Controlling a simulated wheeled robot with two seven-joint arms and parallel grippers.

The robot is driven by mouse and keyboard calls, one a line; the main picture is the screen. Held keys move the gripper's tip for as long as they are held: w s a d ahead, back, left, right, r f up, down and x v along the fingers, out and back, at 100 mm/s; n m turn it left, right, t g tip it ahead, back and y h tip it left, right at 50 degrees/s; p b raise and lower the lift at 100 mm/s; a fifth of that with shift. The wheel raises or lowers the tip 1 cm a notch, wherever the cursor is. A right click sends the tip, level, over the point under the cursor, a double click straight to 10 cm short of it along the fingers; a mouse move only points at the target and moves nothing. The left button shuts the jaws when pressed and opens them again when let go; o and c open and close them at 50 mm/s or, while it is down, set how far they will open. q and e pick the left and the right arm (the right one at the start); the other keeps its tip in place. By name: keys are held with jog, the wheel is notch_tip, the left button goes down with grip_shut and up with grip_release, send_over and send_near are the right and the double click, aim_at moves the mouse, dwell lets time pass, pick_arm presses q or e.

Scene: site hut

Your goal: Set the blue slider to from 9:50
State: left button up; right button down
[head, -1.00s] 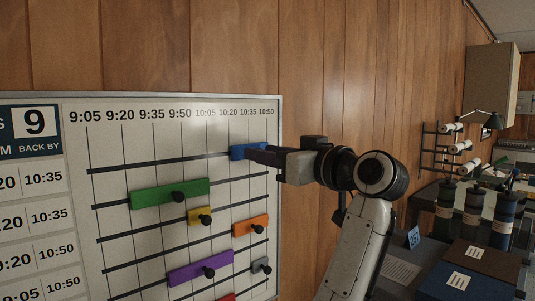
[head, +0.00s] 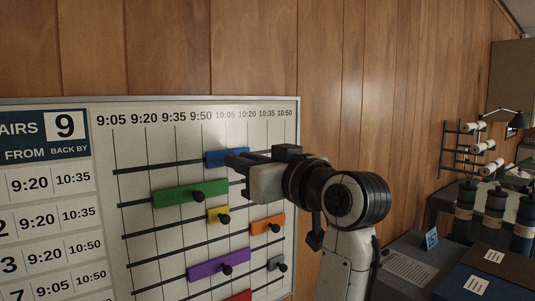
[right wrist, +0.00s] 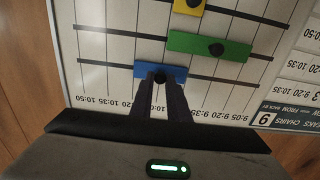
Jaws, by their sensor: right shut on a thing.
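The blue slider (head: 215,158) sits on the top dark rail of the white schedule board (head: 140,138). Its left end is at or very close to the 9:50 line, and its right end is near the 10:20 line. My right gripper (head: 232,159) comes from the right and is shut on the slider's knob, which the fingers hide in the head view. In the right wrist view the blue slider (right wrist: 148,72) appears upside down, with the fingertips (right wrist: 160,77) at its middle. My left gripper is out of view.
A dark table with binders (head: 500,258) stands at the right.

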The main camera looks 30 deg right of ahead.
jog(key=shift+a, duration=0.15)
jog(key=c, duration=1.7)
grip_release()
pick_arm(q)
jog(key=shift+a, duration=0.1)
pick_arm(e)
jog(key=shift+s, duration=0.1)
